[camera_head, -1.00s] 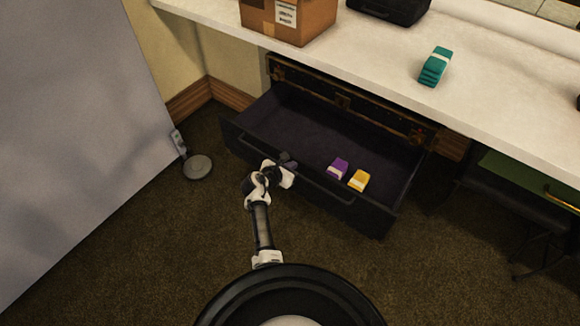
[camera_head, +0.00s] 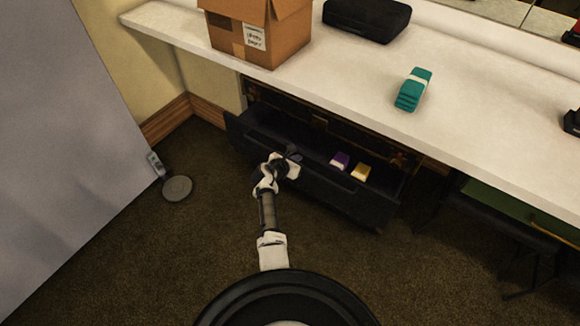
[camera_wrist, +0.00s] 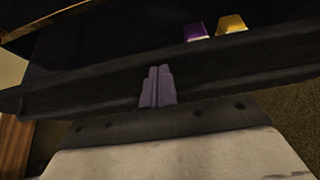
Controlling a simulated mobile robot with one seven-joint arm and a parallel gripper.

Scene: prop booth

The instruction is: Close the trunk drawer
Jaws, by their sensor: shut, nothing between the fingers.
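The trunk drawer (camera_head: 345,198) is a dark open drawer under the white counter. It is pulled partway out and its front faces me. A purple block (camera_head: 340,160) and a yellow block (camera_head: 361,172) lie inside it, near the front. My gripper (camera_head: 293,153) is at the drawer's front edge, left of its middle. In the wrist view the shut purple-grey fingers (camera_wrist: 157,87) overlap the drawer's front panel (camera_wrist: 90,90); whether they touch it is hard to tell. The purple block (camera_wrist: 195,31) and yellow block (camera_wrist: 231,24) show beyond the panel.
The white counter (camera_head: 460,150) overhangs the drawer. It holds a cardboard box (camera_head: 240,35), a black case (camera_head: 366,18) and a teal bundle (camera_head: 413,90). A grey panel (camera_head: 60,140) stands at left, with a small round-based device (camera_head: 177,188) on the carpet (camera_head: 150,265).

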